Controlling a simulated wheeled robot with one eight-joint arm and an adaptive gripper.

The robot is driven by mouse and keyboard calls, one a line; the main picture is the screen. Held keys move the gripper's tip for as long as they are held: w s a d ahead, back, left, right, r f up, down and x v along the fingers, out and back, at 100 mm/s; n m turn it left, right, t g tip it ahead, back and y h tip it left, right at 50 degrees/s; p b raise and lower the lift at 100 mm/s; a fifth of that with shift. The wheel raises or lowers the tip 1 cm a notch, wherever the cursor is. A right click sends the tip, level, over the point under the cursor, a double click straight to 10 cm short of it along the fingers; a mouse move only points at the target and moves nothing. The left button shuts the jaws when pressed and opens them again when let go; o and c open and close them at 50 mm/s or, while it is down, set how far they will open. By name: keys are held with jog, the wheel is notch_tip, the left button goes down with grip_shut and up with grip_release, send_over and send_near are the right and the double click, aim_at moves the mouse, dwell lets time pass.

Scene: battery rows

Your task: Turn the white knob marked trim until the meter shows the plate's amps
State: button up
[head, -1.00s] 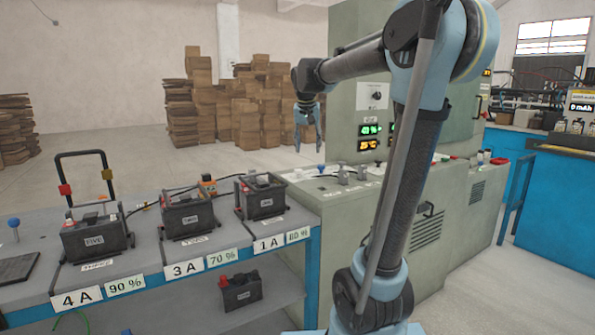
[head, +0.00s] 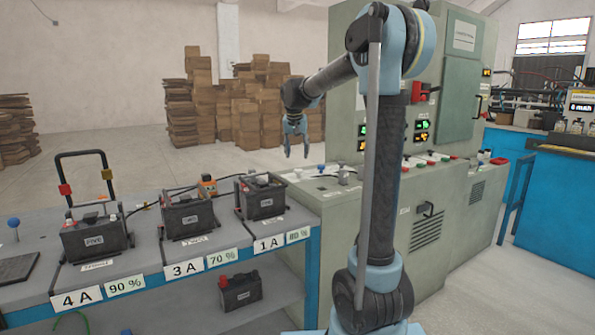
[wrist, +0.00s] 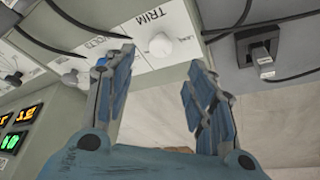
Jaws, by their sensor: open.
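The white knob (wrist: 160,47) beside the word TRIM sits on the pale control panel in the wrist view. A small white knob (head: 298,172) on the panel top in the head view looks like the same one. My gripper (head: 297,154) is open and empty, pointing down above the panel's left end. In the wrist view its fingers (wrist: 160,65) are spread, with the knob showing between and beyond the tips, apart from them. Lit displays (head: 421,131) are on the cabinet; their figures are unreadable. Plates read 4 A (head: 76,299), 3 A (head: 184,268) and 1 A (head: 269,243).
Batteries (head: 93,240) stand in a row on the grey bench left of the panel. Other knobs and switches (head: 343,174) lie along the panel top. A tall green cabinet (head: 462,85) rises behind it. A cable (wrist: 255,35) crosses near the bench in the wrist view.

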aim_at(298, 170)
jog(key=x, duration=0.9)
jog(key=c, duration=1)
